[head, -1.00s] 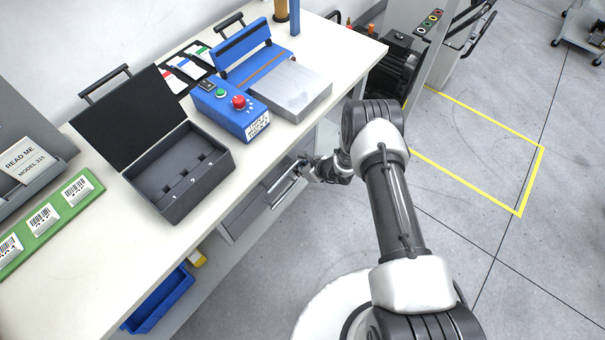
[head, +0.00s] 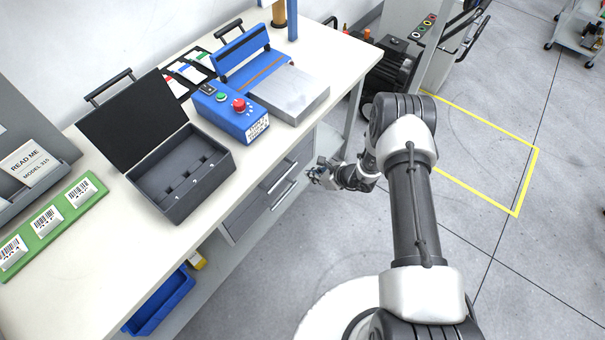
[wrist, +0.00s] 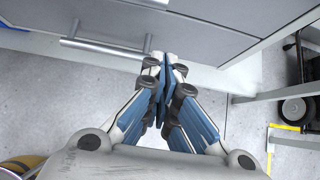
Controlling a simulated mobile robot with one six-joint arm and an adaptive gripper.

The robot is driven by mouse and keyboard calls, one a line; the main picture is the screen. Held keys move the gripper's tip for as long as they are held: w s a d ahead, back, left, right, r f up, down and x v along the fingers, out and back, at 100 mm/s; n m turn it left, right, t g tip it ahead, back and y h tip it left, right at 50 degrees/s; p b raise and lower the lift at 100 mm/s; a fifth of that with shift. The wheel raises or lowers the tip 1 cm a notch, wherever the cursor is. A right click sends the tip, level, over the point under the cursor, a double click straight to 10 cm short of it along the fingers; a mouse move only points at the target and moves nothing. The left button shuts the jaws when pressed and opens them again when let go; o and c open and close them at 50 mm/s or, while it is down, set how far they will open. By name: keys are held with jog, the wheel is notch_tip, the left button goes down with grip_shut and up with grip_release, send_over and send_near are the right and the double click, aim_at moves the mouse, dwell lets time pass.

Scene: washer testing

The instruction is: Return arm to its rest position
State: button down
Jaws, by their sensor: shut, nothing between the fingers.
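My gripper (head: 318,172) is in front of the bench drawers in the head view, just right of the drawer handles. It appears apart from the handles. In the wrist view my gripper (wrist: 166,66) is shut, its blue-padded fingers meeting with nothing between them. Behind the fingertips, the wrist view shows a drawer front (wrist: 205,35) and a metal handle (wrist: 100,46). My arm (head: 415,205) stretches from my base at the lower right toward the bench.
The white bench (head: 85,255) holds an open black case (head: 180,180), a blue control box (head: 232,112) with a red button, and a green barcode strip (head: 50,218). A blue bin (head: 160,300) sits below. Open floor (head: 480,150) with yellow marking lies right.

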jog(key=p+v, duration=0.1)
jog(key=v, duration=0.4)
jog(key=shift+f, duration=0.1)
jog(key=w+a+r+n+y, duration=0.1)
jog(key=a+r+n, duration=0.15)
jog(key=r, duration=0.65)
jog(key=a+r+n+y, duration=0.1)
jog(key=r+n, duration=0.2)
jog(key=r, duration=0.5)
jog(key=s+r+n+g, duration=0.1)
jog(key=s+r+n, duration=0.25)
jog(key=r, duration=0.55)
jog(key=s+r+n+g, duration=0.2)
jog(key=s+r+n, duration=0.15)
jog(key=r, duration=0.45)
jog(key=s+d+r+n+h, duration=0.2)
jog(key=s+r+n+h, duration=0.2)
jog(key=s+r+n, duration=0.5)
jog(key=s+d+r+n+t+h, duration=0.1)
jog(key=s+d+r+n+h, duration=0.1)
jog(key=s+d, duration=0.3)
jog(key=s+d+r+n+t+h, duration=0.1)
jog(key=s+d+r+h, duration=0.2)
jog(key=s+d, duration=0.3)
jog(key=s, duration=0.5)
jog(key=shift+n, duration=0.35)
